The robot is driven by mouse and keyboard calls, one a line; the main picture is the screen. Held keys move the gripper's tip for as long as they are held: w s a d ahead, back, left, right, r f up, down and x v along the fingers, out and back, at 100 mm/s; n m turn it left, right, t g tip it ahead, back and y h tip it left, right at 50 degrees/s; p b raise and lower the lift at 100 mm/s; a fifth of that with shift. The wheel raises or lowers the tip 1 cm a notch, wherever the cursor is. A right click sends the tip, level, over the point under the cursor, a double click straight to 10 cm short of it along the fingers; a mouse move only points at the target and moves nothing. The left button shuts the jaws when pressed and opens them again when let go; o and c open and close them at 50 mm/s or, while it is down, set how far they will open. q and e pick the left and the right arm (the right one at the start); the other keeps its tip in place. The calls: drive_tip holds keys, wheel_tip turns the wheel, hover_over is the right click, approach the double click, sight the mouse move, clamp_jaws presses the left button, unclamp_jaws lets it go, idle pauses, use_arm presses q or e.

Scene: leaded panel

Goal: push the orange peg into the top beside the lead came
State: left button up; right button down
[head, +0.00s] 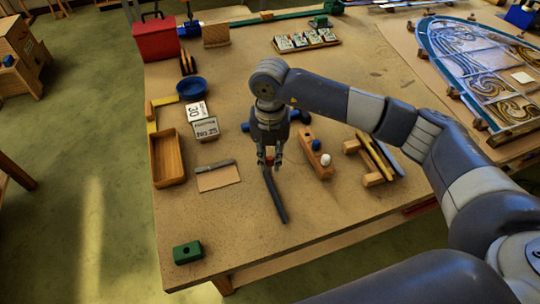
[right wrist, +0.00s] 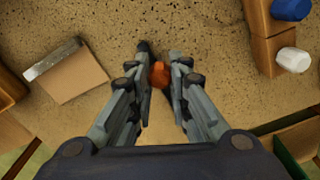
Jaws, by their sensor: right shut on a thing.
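My right gripper (head: 268,163) points down over the middle of the table and is shut on the orange peg (head: 269,156). In the right wrist view the orange peg (right wrist: 159,75) shows between the fingertips of the gripper (right wrist: 160,68). The lead came (head: 276,197) is a dark, slightly bent strip running from under the gripper toward the table's front edge. In the right wrist view a dark end (right wrist: 145,47) shows beside the left finger. The fingers hide the peg's lower end, so I cannot tell whether it touches the table. My left gripper is not in view.
A card with a metal-edged tool (head: 217,178) lies left of the gripper, near a wooden tray (head: 163,179). A wooden block with blue and white knobs (head: 318,164) stands close on the right. A green block (head: 187,252) sits at the front left corner. The leaded panel (head: 480,75) lies far right.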

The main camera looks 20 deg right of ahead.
drive_tip(key=shift+f+b, duration=0.6)
drive_tip(key=shift+f, duration=0.1)
drive_tip(key=c, duration=1.4)
unclamp_jaws()
drive_tip(key=shift+r, duration=0.1)
